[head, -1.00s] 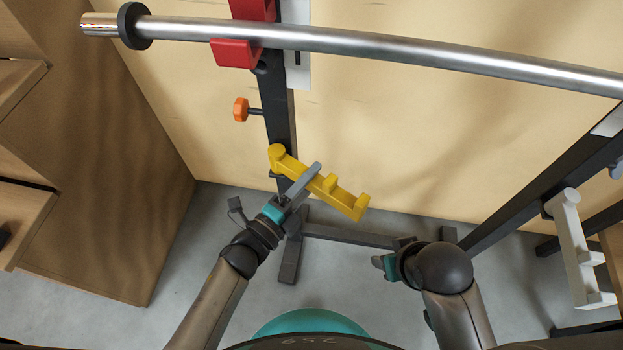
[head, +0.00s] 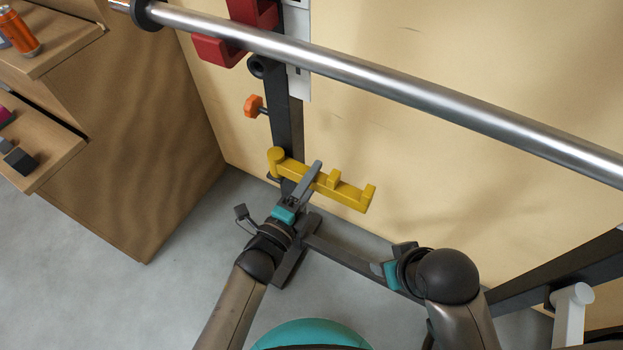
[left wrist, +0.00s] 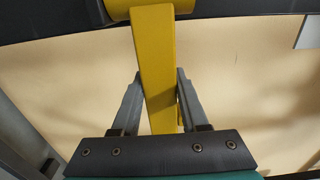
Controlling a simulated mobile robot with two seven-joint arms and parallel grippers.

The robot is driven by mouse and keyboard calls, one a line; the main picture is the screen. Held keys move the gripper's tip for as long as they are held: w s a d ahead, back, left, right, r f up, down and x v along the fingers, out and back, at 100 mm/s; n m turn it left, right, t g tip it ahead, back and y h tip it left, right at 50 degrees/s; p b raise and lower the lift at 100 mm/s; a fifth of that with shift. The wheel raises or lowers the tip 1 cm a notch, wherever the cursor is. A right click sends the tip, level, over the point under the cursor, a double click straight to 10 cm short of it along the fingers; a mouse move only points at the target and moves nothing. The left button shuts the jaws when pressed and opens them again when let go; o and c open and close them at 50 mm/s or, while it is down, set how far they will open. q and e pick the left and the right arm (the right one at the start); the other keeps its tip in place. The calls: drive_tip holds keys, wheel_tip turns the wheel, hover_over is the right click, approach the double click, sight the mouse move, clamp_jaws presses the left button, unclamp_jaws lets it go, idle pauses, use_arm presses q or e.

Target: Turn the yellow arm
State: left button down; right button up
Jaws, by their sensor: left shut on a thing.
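The yellow arm (head: 350,193) is mounted by its round end on the rack's dark left upright.
A steel bar (head: 390,90) crosses above, resting on a red hook (head: 218,50). An orange knob (head: 254,106) is on the upright. Wooden shelves (head: 140,130) stand at the left. A white arm (head: 572,310) is at the lower right. Grey floor lies at the lower left.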

use_arm(q)
drive_tip(key=shift+w, duration=0.15)
use_arm(e)
drive_tip(key=shift+w+r, duration=0.1)
drive_tip(key=shift+r, duration=0.1)
use_arm(q)
drive_tip(key=shift+c, duration=2.1)
unclamp_jaws()
use_arm(e)
drive_tip(key=shift+d+f, duration=0.15)
use_arm(q)
drive_tip(key=shift+s+a, duration=0.25)
drive_tip(key=shift+s, duration=0.25)
drive_tip(key=p+v, duration=0.3)
drive_tip(key=v, duration=1.1)
drive_tip(key=shift+p, duration=0.4)
use_arm(e)
wheel_tip(320, 180, down, 8)
drive_tip(key=s+g, duration=0.1)
drive_tip(key=shift+s, duration=0.35)
use_arm(q)
drive_tip(key=shift+s+f, duration=0.1)
drive_tip(key=shift+f, duration=0.05)
use_arm(e)
drive_tip(key=shift+d, duration=0.1)
